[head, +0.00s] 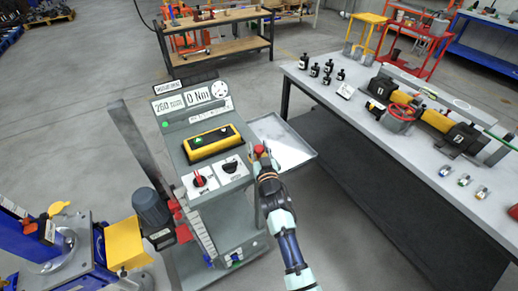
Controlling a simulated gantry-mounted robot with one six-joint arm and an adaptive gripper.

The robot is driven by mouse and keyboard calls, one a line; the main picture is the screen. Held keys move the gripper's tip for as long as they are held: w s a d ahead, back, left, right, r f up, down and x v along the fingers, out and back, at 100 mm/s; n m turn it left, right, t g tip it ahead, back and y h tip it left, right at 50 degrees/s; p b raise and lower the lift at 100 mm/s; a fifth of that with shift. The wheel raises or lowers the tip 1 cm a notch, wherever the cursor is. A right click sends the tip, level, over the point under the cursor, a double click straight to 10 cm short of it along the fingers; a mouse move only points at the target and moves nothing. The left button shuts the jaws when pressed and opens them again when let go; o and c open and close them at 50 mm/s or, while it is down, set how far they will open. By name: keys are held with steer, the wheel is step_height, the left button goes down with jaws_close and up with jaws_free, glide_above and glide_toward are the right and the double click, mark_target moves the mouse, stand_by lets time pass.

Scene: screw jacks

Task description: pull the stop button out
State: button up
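A grey control console (172,133) stands left of centre, with a yellow button box (210,143) on its sloped face. The box has a green mark on its left part. A red cap (259,149), which looks like the stop button, shows just right of the console, at the tip of my gripper (261,157). My gripper reaches up from the bottom of the head view, right of the console. I cannot tell whether its fingers touch the red cap or stand around it, nor whether they are open or shut.
Below the yellow box are a red-handled switch (199,181) and a black knob (230,167). A metal tray (290,150) sits behind my gripper. A workbench (400,165) with bottles and a yellow-black device fills the right. A blue machine (65,255) stands at lower left.

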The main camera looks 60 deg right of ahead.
steer(key=o, duration=0.4)
steer(key=shift+r, duration=0.15)
steer(key=shift+o, duration=0.2)
steer(key=v, duration=1.2)
